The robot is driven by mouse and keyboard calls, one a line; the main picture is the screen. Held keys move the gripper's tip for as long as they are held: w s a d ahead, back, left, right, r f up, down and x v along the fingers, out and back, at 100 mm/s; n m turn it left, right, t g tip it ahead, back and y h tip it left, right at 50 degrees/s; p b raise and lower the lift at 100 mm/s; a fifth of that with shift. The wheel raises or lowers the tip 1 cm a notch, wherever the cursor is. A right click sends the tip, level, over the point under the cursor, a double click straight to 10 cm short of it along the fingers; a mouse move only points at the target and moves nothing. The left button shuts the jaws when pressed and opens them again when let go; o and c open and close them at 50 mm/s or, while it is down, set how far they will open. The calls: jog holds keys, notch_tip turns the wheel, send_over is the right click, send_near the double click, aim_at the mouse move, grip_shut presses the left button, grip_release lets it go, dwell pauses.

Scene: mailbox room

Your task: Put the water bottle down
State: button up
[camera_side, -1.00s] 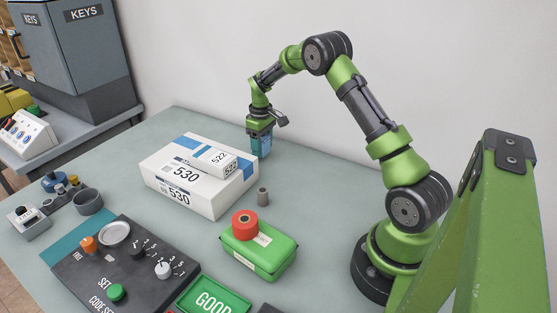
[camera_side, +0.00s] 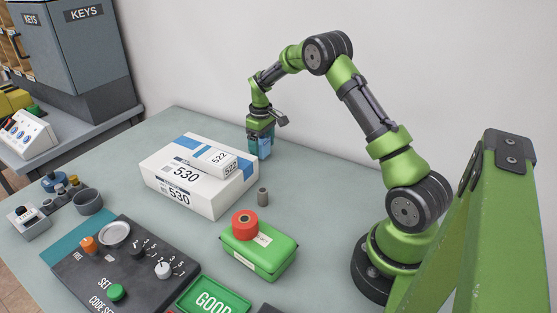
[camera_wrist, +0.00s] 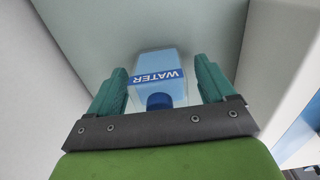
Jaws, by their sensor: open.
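The water bottle (camera_wrist: 158,68) is light blue with a dark blue cap and a blue band reading WATER. In the wrist view it stands between the two teal fingers of my gripper (camera_wrist: 164,88), with a gap on each side. In the side view my gripper (camera_side: 260,150) points down behind the white boxes, and a blue part of the bottle (camera_side: 265,148) shows between the fingers. The bottle appears to stand on the table; its base is mostly hidden. My gripper is open around it.
A large white box marked 530 (camera_side: 181,182) with a smaller box marked 522 (camera_side: 222,156) on it stands close in front of the gripper. A small grey cylinder (camera_side: 263,196) and a green case with a red button (camera_side: 258,252) are nearer. Table to the bottle's right is clear.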

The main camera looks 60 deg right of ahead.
notch_tip(320, 180, up, 11)
jog(key=shift+f, duration=0.1)
jog(key=shift+a+r, duration=0.1)
jog(key=shift+r, duration=0.25)
jog(key=s+a+r+m+t, duration=0.1)
jog(key=s+a+r+t, duration=0.1)
jog(key=s+a+r, duration=0.5)
jog(key=s+a+r+m+t, duration=0.1)
jog(key=s+a+r+t, duration=0.1)
jog(key=a+r, duration=0.5)
jog(key=s+a+f+m+t+y, duration=0.2)
jog(key=s+a+t, duration=0.1)
jog(key=s+a, duration=0.8)
jog(key=s, duration=0.3)
jog(key=shift+s+f, duration=0.25)
jog(key=shift+f, duration=0.15)
